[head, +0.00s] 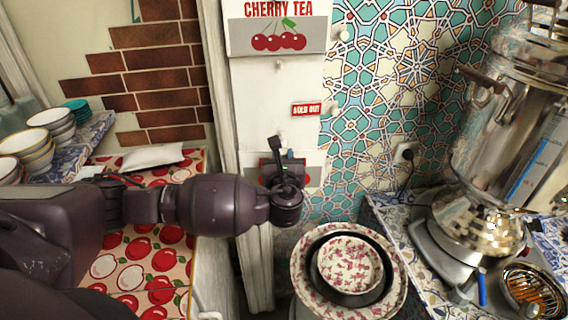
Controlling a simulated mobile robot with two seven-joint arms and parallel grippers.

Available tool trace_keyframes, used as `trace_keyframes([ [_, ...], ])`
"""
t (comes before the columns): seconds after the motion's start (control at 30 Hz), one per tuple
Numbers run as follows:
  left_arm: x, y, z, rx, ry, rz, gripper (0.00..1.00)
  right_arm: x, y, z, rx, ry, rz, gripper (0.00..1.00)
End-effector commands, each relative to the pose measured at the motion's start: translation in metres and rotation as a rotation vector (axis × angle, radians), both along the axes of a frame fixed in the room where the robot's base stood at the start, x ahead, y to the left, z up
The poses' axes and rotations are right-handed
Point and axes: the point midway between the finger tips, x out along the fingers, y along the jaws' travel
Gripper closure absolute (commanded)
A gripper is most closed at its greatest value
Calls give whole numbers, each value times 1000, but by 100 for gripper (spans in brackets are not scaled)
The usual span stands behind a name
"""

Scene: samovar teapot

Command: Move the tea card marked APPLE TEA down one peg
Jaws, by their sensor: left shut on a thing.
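My left gripper (283,170) is in front of the lower part of a white hanging board and is shut on a grey card with red on it (314,177). The gripper and wrist cover most of this card, and I cannot read its name. A bare white stretch with a small red SOLD OUT tag (306,109) lies between the two cards. My right gripper is not in view.
A steel samovar (490,150) stands on the tiled counter at right. Stacked patterned plates and a bowl (350,264) are below the board. A socket with a plug (406,153) is on the tiled wall.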

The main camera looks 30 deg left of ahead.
Motion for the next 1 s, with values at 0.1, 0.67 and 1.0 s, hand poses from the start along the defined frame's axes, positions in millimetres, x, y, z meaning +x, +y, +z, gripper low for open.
trace_keyframes([
  [0.1, 5, 4, -2, -1, 0, 0, 100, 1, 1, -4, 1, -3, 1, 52],
  [0.67, 26, 20, -3, 1, -2, 0, 100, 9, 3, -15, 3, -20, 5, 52],
  [1.0, 35, 26, -9, -1, 0, 0, 100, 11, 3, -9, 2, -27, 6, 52],
])
